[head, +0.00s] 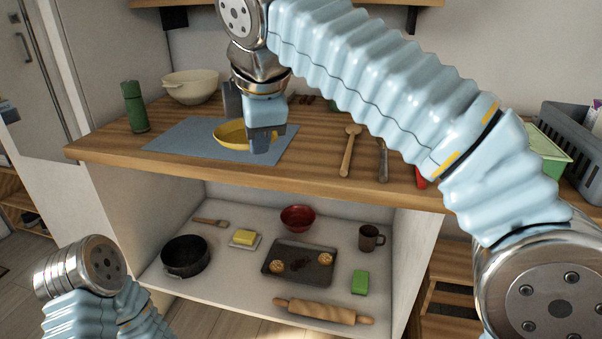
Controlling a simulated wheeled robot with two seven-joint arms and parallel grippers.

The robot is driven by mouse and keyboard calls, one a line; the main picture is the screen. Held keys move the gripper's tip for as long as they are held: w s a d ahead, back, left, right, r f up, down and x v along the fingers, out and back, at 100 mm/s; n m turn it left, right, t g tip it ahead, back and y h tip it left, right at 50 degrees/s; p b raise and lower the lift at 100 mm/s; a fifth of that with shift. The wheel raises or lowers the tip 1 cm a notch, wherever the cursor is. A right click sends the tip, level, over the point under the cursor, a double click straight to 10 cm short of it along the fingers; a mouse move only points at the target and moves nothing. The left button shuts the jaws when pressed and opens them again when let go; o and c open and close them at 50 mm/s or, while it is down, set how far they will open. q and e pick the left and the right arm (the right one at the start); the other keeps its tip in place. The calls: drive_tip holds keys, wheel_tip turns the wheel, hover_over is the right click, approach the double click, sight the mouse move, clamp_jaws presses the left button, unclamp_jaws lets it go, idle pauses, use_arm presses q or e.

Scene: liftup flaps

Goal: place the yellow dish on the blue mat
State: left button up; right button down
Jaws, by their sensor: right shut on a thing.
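The yellow dish (231,135) is over the blue mat (185,137) on the wooden counter. Its right part is hidden behind my right gripper (262,147), which is shut on the dish at its right side. I cannot tell whether the dish rests on the mat or hangs just above it. My left arm shows at the lower left, but its gripper is not in view.
A green bottle (134,107) and a cream bowl (191,86) stand left and behind the mat. A wooden spoon (350,148) lies to the right. A grey basket (572,150) stands far right. The shelf below holds a black pot (186,257) and a baking tray (300,262).

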drive_tip(key=w+d+f+b, duration=0.1)
drive_tip(key=w+d+f, duration=0.1)
drive_tip(key=f, duration=0.1)
drive_tip(key=w+d+f+b, duration=0.1)
drive_tip(key=w+d+f, duration=0.1)
drive_tip(key=d+f, duration=0.1)
drive_tip(key=w+d+f+b, duration=0.1)
drive_tip(key=w+d+f, duration=0.1)
drive_tip(key=f, duration=0.2)
drive_tip(key=shift+w+d+f, duration=0.1)
drive_tip(key=shift+d+f, duration=0.15)
drive_tip(key=shift+f, duration=0.1)
drive_tip(key=shift+f, duration=0.15)
drive_tip(key=c, duration=1.2)
unclamp_jaws()
